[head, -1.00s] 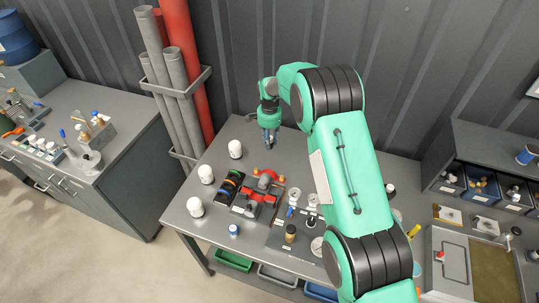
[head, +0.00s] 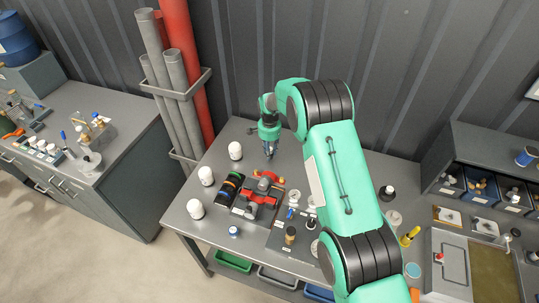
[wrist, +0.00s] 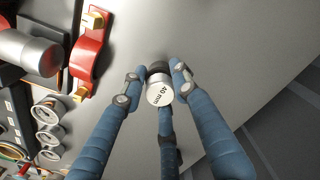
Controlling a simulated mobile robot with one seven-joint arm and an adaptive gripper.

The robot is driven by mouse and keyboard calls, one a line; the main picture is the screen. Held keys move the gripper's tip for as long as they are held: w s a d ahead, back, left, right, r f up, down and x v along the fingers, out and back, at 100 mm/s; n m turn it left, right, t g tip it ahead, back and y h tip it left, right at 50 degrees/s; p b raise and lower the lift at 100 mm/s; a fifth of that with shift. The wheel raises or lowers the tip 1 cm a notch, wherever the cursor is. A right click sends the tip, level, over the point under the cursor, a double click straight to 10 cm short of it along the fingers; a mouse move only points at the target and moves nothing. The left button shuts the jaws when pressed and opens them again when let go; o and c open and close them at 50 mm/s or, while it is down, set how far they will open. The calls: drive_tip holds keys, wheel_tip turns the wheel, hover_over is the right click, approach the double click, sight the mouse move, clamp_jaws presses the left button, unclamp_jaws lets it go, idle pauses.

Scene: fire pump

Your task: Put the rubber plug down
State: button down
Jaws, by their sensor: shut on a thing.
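The rubber plug (wrist: 160,92) shows in the wrist view as a small short cylinder, dark at one end, with a pale face marked "40 mm". The blue fingers of my gripper (wrist: 157,82) are closed around it, and a third finger reaches it from below in the picture. In the head view my gripper (head: 269,150) hangs over the back part of the grey workbench (head: 215,160), behind the red pump part. The plug is too small to make out there. I cannot tell whether it touches the bench top.
The red and dark pump assembly (head: 262,190) stands in front of my gripper. White rounded caps (head: 235,150) line the bench's left side. Brass and grey fittings (head: 290,235) stand at the front. Grey and red pipes (head: 180,80) rise behind, left.

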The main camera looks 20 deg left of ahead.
drive_tip(key=shift+f, duration=0.9)
drive_tip(key=shift+f, duration=0.2)
drive_tip(key=c, duration=1.3)
unclamp_jaws()
drive_tip(key=shift+c, duration=0.2)
drive_tip(key=shift+r, duration=0.2)
drive_tip(key=shift+r+b, duration=0.45)
drive_tip(key=shift+r, duration=5.5)
